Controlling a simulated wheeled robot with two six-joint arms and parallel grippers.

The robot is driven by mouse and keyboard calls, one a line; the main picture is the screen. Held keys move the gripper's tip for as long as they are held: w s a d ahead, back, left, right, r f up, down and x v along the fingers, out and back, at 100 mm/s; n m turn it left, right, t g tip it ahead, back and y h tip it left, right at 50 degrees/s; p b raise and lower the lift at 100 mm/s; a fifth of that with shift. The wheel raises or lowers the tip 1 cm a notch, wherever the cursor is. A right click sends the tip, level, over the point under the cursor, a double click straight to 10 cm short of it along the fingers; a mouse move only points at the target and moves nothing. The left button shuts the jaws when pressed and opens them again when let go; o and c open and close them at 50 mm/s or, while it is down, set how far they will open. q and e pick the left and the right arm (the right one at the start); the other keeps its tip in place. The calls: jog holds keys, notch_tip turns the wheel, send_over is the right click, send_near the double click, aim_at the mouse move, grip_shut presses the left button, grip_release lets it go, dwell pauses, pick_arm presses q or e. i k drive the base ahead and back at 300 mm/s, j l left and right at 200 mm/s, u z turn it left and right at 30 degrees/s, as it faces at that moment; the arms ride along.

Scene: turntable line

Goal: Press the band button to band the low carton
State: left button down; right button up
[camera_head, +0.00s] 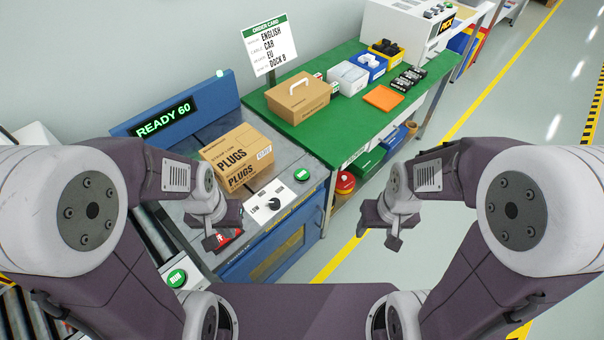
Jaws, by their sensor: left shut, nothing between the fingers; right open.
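The low carton (232,152), a brown box marked PLUGS, sits on the blue and grey machine (262,260) under a display (163,117) reading READY 60. A green button (302,175) is at the machine's right corner; its label is too small to read. A white selector panel (268,201) with a black knob lies in front of the carton. My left gripper (226,233) is shut and empty, in front of the carton and left of the selector panel, partly covering a red item (230,237). My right gripper (378,233) is open and empty over the floor, right of the machine.
A green RUN button (176,278) is beside rollers at lower left. The green table (345,119) behind holds a tan case (297,98), an orange tray (383,98) and several bins. A sign (268,46) stands at the back. Floor at right is clear.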

aim_at(301, 175)
jog(key=l, duration=0.5)
jog(key=i+l+z, duration=0.1)
jog(key=l, duration=0.35)
jog(key=i+l, duration=0.1)
jog(key=l, duration=0.35)
jog(key=l+z, duration=0.05)
